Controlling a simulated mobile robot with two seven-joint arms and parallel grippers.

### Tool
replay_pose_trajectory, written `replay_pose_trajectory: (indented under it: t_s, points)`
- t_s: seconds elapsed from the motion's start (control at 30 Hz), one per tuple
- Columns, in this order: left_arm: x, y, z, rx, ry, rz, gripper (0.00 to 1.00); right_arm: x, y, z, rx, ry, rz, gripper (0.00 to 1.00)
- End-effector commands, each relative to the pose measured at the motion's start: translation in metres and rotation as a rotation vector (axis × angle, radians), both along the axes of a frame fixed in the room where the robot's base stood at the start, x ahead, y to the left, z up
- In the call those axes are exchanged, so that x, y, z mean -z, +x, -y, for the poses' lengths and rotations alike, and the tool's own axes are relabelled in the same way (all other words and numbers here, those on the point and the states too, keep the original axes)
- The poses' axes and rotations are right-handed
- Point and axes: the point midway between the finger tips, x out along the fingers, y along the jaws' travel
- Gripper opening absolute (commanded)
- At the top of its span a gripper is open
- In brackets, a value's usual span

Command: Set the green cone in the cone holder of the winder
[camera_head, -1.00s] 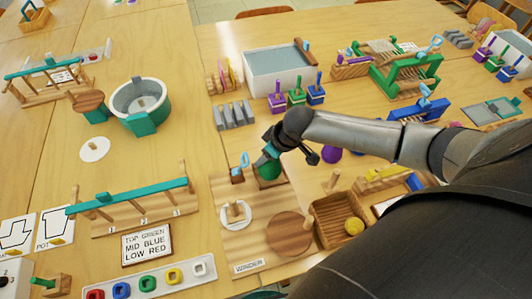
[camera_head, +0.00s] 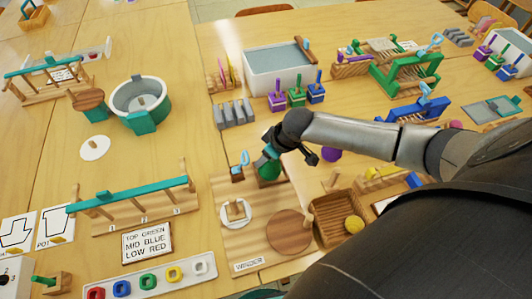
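The green cone (camera_head: 270,171) stands at the back right of the winder board (camera_head: 255,243), over a small wooden base there. The base is mostly hidden by the cone, so I cannot tell how it is seated. My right gripper (camera_head: 268,156) is at the top of the cone, close to it or touching. Its fingers are small and partly hidden, so I cannot tell whether they grip. The winder also has a round wooden disc with a handle (camera_head: 288,232), a white ring with a wooden piece (camera_head: 237,211), and a blue loop guide (camera_head: 240,161). My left gripper is out of view.
A wooden tray (camera_head: 329,235) with a yellow ball (camera_head: 354,224) stands right of the winder. Grey blocks (camera_head: 235,114) stand behind the winder. A sign (camera_head: 147,242) and a rack (camera_head: 132,205) are to its left.

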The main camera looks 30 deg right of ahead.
Motion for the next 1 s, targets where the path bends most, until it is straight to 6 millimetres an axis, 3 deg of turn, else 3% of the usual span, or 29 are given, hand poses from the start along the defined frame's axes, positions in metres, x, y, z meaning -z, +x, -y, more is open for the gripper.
replay_pose_trajectory:
  t_s: [0.43, 0.47, 0.77, 1.0]
  points:
    - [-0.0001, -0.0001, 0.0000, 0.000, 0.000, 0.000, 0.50, 0.0002, 0.0004, 0.0001, 0.000, 0.000, 0.001, 0.00]
    - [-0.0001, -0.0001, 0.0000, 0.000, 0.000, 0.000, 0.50, 0.0002, 0.0003, 0.0000, 0.000, 0.000, 0.001, 0.56]
    - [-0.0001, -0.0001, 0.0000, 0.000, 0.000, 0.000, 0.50, 0.0002, 0.0003, 0.0001, 0.000, 0.000, 0.001, 0.89]
    - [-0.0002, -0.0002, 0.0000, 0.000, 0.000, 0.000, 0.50, 0.0004, -0.0004, 0.0004, 0.000, 0.000, -0.001, 0.89]
